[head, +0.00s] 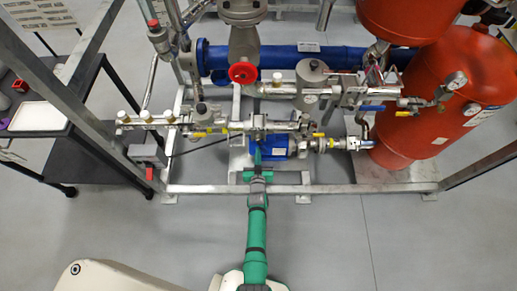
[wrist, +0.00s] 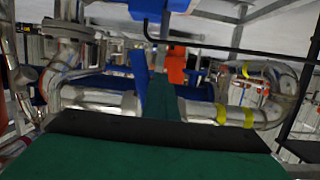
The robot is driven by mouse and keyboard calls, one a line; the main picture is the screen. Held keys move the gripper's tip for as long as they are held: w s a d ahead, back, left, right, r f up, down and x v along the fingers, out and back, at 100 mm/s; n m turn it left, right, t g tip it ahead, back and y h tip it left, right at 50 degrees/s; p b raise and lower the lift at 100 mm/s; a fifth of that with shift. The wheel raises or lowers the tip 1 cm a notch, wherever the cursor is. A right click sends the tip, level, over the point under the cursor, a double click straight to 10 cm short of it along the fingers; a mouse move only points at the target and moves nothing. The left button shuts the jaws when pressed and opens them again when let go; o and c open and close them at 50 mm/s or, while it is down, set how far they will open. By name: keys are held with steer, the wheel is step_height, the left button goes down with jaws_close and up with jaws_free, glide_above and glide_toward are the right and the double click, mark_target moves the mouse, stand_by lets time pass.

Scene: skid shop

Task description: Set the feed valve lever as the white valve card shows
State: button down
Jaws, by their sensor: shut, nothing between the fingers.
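My gripper (head: 256,150) is at the end of my green arm, in front of the skid's lower pipe line, close to the blue pump (head: 280,146). It is shut and empty; in the wrist view its narrow fingers (wrist: 150,92) point ahead among the pipes. Several small valve levers show in the head view: a yellow one (head: 200,134) at left, a yellow one (head: 318,134) right of my gripper, and a blue one (head: 372,108) further right. I cannot tell which is the feed valve lever, or whether my gripper touches one. No white valve card is readable.
A red handwheel (head: 243,73) stands above my gripper. The steel frame rail (head: 330,189) crosses under my arm. Red tanks (head: 430,110) stand at right, a black cart (head: 75,145) at left. The wrist view shows a pipe with yellow bands (wrist: 249,118). The front floor is clear.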

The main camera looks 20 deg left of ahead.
mark_target(266, 150)
steer(key=shift+w+d+f, duration=0.1)
steer(key=shift+w+d, duration=0.05)
steer(key=shift+d, duration=0.25)
steer(key=shift+d, duration=0.1)
steer(key=shift+w+d+r, duration=0.2)
steer(key=shift+d, duration=0.4)
steer(key=shift+w+d+r, duration=0.15)
steer(key=shift+d, duration=0.45)
